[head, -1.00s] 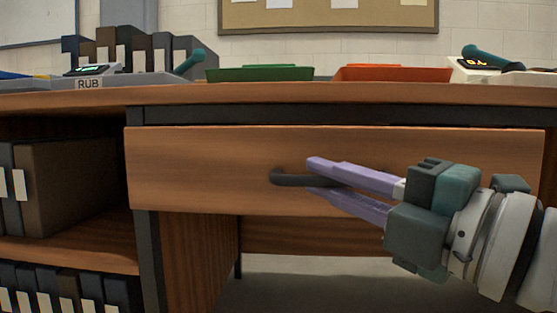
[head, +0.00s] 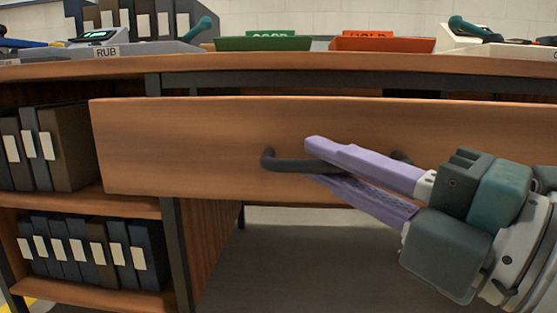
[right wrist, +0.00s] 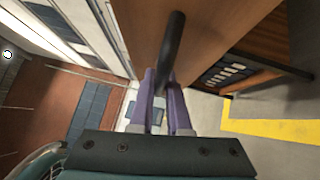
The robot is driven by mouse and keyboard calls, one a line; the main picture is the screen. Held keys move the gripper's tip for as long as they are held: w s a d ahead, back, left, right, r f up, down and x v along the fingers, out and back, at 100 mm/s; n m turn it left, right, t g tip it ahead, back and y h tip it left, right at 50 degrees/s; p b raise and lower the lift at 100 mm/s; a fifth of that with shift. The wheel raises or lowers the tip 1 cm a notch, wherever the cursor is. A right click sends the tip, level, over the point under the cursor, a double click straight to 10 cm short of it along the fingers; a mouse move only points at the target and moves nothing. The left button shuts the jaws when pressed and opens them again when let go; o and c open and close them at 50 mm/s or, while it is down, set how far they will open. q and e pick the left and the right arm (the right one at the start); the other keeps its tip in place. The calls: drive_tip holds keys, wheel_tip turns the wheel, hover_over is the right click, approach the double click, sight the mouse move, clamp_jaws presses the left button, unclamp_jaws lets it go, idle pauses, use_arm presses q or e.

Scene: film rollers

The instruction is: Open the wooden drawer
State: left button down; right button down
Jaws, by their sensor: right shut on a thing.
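The wooden drawer (head: 190,150) is a wide brown front below the desk top, and it stands out in front of the desk frame. Its dark bar handle (head: 285,164) runs across the middle of the front. My right gripper (head: 312,160) comes in from the right, its purple fingers shut on the handle, one above and one below. In the right wrist view the handle (right wrist: 172,45) runs between the two fingers (right wrist: 163,88). Part of the handle is hidden behind the fingers. My left gripper is not in view.
Shelves with several binders (head: 75,245) are at the left. The floor (head: 300,260) below the drawer is clear.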

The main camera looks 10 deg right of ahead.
drive_tip(key=c, duration=0.9)
unclamp_jaws()
drive_tip(key=p+v, duration=0.1)
drive_tip(key=v, duration=0.9)
drive_tip(key=shift+r, duration=0.1)
